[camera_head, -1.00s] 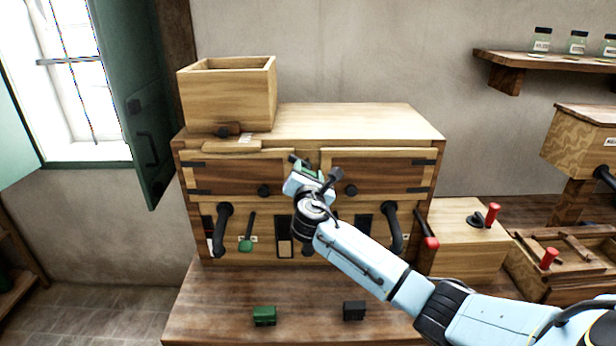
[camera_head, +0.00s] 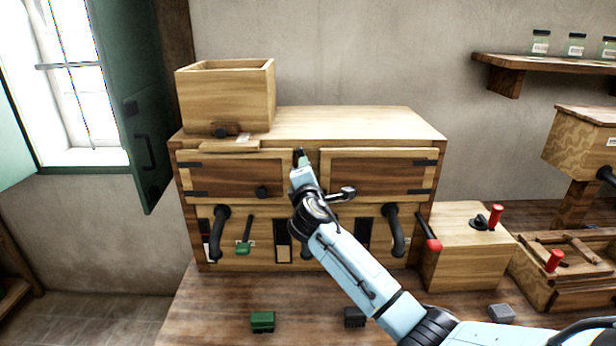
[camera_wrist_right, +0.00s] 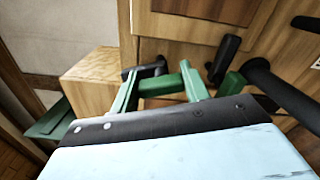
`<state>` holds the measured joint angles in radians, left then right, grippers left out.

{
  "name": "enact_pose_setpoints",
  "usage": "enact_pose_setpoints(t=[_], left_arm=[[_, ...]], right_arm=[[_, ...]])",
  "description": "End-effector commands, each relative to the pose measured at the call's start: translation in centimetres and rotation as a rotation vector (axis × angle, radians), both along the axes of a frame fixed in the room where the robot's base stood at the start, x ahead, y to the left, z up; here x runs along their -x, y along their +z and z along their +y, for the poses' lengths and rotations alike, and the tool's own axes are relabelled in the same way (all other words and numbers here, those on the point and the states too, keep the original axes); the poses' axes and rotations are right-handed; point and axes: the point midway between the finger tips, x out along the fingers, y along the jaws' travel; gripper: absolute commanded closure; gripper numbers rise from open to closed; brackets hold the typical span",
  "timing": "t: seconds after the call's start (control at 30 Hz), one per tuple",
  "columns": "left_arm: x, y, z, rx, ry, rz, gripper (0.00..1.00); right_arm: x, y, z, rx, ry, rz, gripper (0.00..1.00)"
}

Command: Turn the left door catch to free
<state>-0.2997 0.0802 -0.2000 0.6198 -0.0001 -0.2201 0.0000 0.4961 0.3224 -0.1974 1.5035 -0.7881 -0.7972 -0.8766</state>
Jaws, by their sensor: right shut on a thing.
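The wooden cabinet has a left door (camera_head: 230,176) and a right door (camera_head: 375,176), both with dark corner hinges. My right gripper (camera_head: 303,155) is at the gap between the doors, pointing upward. Its green fingers show in the right wrist view (camera_wrist_right: 160,82), with a small dark piece (camera_wrist_right: 147,70) at their tips. The gripper is shut on this piece, apparently the left door catch, mostly hidden. My left gripper is not in view.
An open wooden box (camera_head: 225,98) stands on the cabinet's left top. Black curved handles (camera_head: 217,235) and a green-tipped lever (camera_head: 244,247) project below the doors. A green block (camera_head: 262,321) and a dark block (camera_head: 354,317) lie on the bench. A green shutter (camera_head: 140,110) stands at left.

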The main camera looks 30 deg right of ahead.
Motion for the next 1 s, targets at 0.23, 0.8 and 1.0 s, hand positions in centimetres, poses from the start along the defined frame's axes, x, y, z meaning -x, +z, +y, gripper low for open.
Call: enact_pose_setpoints(t=[0.23, 0.8, 1.0], left_arm=[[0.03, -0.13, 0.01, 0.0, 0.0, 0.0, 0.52], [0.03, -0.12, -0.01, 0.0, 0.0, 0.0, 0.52], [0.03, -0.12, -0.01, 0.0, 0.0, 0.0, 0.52]], right_arm=[[0.0, -0.01, -0.03, -0.023, 0.0, -0.013, 0.77], [0.0, 0.0, 0.0, -0.021, 0.0, -0.013, 0.33], [0.06, -0.01, 0.04, -0.02, 0.0, -0.013, 0.33]])
